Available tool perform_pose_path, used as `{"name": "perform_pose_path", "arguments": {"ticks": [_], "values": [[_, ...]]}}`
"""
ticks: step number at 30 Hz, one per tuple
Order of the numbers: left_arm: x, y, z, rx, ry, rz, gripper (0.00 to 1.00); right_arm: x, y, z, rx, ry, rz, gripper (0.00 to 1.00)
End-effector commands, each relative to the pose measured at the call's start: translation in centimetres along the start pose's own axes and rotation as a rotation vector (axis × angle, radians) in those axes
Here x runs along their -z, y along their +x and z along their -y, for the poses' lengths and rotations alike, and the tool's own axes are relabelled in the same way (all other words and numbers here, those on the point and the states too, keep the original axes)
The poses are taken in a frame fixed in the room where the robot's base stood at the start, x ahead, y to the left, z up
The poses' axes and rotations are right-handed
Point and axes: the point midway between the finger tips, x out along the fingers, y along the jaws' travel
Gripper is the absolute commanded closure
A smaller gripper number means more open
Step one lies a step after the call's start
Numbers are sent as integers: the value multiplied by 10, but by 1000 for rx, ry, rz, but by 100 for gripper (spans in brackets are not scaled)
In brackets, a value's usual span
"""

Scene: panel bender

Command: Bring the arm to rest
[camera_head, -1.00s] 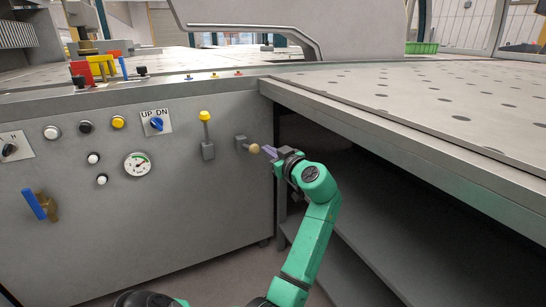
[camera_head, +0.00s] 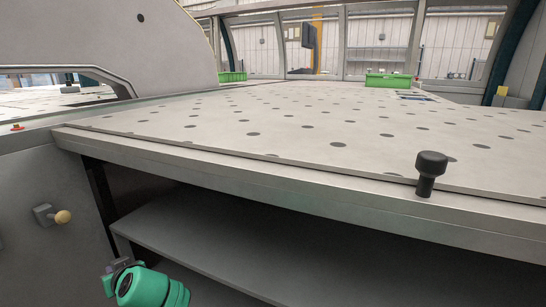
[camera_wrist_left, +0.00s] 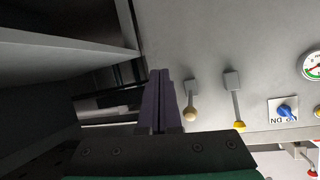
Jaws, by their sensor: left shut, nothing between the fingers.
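My left gripper (camera_head: 114,268) is low in the head view, in front of the panel bender's open underside. Its green wrist is beside it, and the fingertips are hard to make out there. In the left wrist view the two purple fingers (camera_wrist_left: 158,98) lie together, shut with nothing between them. A short lever with a tan ball knob (camera_head: 62,217) is on the grey front panel, up and left of the gripper and apart from it. That knob also shows right of the fingers in the wrist view (camera_wrist_left: 190,115). My right gripper is not in view.
The perforated table (camera_head: 300,120) overhangs a dark space with a shelf (camera_head: 220,245). A black knob (camera_head: 428,172) stands at the table's front edge. Green bins (camera_head: 388,80) are at the back. A yellow-tipped lever (camera_wrist_left: 238,124) and blue switch (camera_wrist_left: 286,111) are on the panel.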

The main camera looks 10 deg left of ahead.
Motion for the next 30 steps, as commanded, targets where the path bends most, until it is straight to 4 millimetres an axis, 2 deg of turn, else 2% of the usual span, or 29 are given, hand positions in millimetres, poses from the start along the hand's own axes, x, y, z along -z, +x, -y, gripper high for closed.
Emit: {"name": "perform_pose_path", "arguments": {"ticks": [1, 3, 6, 9, 12, 18, 21, 23, 30], "values": [[-45, -8, -7, -87, 118, 91, 100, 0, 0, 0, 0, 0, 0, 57], [-103, -27, -17, -226, 273, 217, 100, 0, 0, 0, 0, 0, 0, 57], [-167, -58, -25, -400, 443, 355, 100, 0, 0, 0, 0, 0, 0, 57], [-213, -90, -26, -544, 563, 457, 100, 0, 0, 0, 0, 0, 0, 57], [-249, -120, -24, -668, 655, 538, 100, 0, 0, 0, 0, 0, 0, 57], [-301, -180, -14, -896, 790, 669, 100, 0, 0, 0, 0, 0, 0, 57], [-320, -211, -8, -1006, 842, 724, 100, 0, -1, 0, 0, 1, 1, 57], [-314, -206, -11, -983, 843, 726, 100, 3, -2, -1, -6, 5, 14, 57], [-336, -190, -10, -941, 856, 747, 100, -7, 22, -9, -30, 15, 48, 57]]}}
